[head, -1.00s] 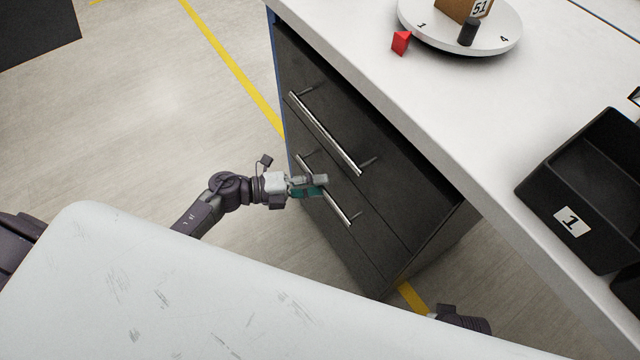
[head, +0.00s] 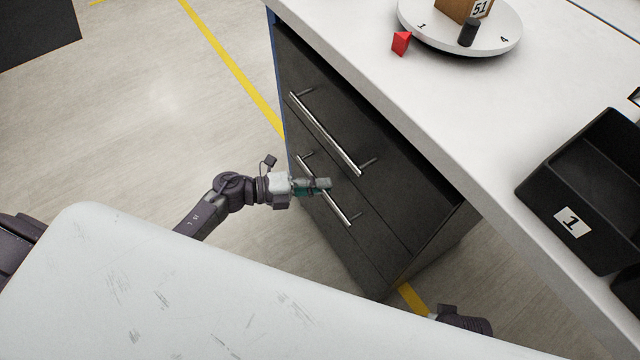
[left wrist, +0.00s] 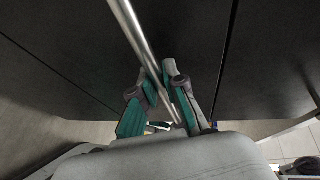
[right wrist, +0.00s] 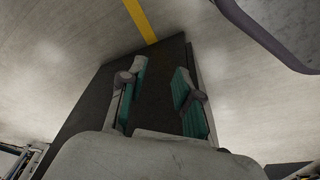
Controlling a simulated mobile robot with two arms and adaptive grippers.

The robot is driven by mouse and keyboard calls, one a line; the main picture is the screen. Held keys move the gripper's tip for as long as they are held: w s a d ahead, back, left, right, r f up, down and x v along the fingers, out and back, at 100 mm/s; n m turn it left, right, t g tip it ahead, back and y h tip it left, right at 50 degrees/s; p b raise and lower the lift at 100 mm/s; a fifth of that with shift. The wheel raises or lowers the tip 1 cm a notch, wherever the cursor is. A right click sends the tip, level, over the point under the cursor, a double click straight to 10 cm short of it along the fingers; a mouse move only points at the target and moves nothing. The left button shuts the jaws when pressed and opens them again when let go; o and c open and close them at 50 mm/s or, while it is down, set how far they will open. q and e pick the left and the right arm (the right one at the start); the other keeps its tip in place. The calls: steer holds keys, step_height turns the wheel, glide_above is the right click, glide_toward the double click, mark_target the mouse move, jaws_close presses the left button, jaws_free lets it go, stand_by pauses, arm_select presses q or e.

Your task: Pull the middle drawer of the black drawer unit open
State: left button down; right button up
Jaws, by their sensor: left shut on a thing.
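The black drawer unit (head: 400,215) stands under the white worktop, with its front facing left in the head view. Its upper bar handle (head: 325,133) is free. The lower visible handle (head: 338,208), apparently the middle drawer's, runs through my left gripper (head: 318,187). In the left wrist view the metal bar (left wrist: 134,30) passes between the fingers of my left gripper (left wrist: 160,90), which is shut on it. The drawer fronts look flush. My right gripper (right wrist: 156,95) is open, with nothing between its fingers; in the head view it is hidden.
The white worktop (head: 470,120) overhangs the unit. On it are a turntable (head: 430,32) with a box, a red block (head: 401,43) and a black bin (head: 560,185). A white surface (head: 200,290) fills the foreground. Floor left of the unit is clear.

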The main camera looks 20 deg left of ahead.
arm_select(q)
steer(key=shift+s+a, duration=0.1)
